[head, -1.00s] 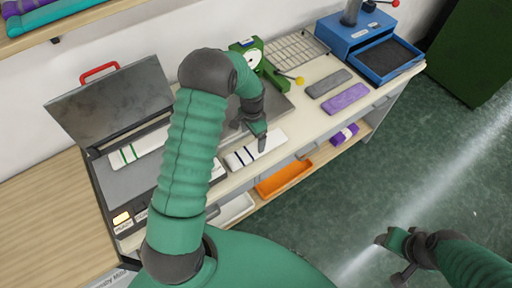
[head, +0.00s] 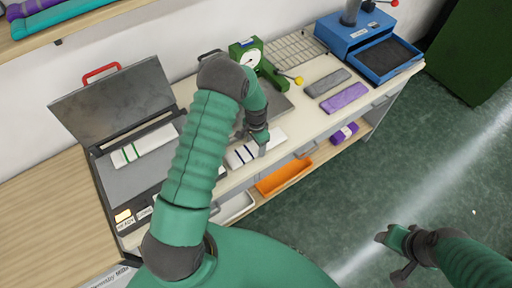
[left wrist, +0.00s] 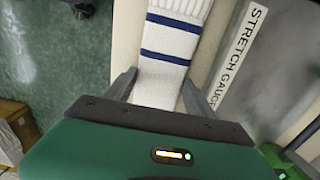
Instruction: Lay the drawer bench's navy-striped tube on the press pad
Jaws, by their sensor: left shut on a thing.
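The navy-striped tube (head: 243,155) is white with navy stripes and lies on the bench top in front of the dial gauge. In the left wrist view the tube (left wrist: 168,62) runs between my two finger pads, stripes beyond the fingertips. My left gripper (head: 262,146) is shut on it; in the left wrist view the gripper (left wrist: 158,88) has one finger at each side. The press at left stands open, its grey pad (head: 133,182) carrying a green-striped white tube (head: 145,147). My right gripper (head: 392,256) hangs over the floor at lower right; its jaw state is unclear.
The green dial gauge (head: 246,53) stands behind the tube. Grey (head: 334,82) and purple (head: 344,98) tubes lie farther right. A blue press (head: 352,35) stands at the far end. The press's raised lid (head: 113,100) leans back. An orange tray (head: 284,177) is below the bench top.

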